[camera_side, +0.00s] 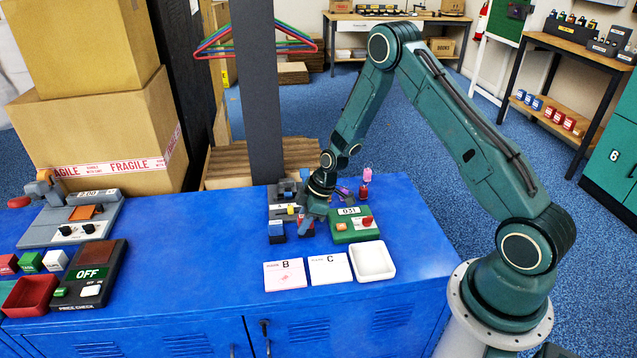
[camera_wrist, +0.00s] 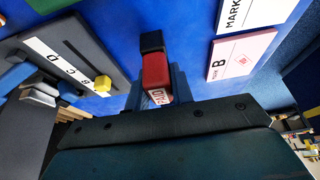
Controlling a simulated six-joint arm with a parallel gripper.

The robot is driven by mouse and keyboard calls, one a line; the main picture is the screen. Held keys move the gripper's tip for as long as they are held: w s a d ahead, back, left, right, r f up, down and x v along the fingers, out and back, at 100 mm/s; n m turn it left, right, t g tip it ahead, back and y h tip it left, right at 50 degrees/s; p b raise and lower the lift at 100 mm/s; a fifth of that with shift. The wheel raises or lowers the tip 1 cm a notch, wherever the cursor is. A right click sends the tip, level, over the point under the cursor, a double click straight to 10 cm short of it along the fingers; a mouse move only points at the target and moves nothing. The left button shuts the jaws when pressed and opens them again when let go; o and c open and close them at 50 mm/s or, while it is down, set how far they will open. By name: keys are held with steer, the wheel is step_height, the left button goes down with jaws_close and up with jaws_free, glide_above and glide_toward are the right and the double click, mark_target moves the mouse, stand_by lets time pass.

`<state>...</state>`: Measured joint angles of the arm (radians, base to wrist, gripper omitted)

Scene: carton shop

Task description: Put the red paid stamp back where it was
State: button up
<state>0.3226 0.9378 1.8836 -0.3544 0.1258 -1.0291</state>
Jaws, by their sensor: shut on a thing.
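The red stamp (camera_wrist: 156,70) with a white PAID label and a black end is between the fingers of my gripper (camera_wrist: 160,86) in the wrist view. My gripper is shut on it over the blue top. In the side view my gripper (camera_side: 307,212) points down behind the white cards, between the grey slider unit and the green counter unit. A small red patch of the stamp (camera_side: 303,214) shows there, mostly hidden by the fingers. I cannot tell whether the stamp's black end touches the blue surface.
The grey slider unit (camera_wrist: 78,66) with a yellow knob is close on the left in the wrist view. The green counter (camera_side: 354,234) reads 031. Card B (camera_side: 285,275), card C (camera_side: 330,268) and a white tray (camera_side: 373,262) lie in front.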

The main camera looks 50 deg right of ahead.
steer(key=shift+f, duration=0.45)
steer(key=shift+f, duration=0.1)
steer(key=o, duration=0.8)
steer(key=shift+v, duration=6.1)
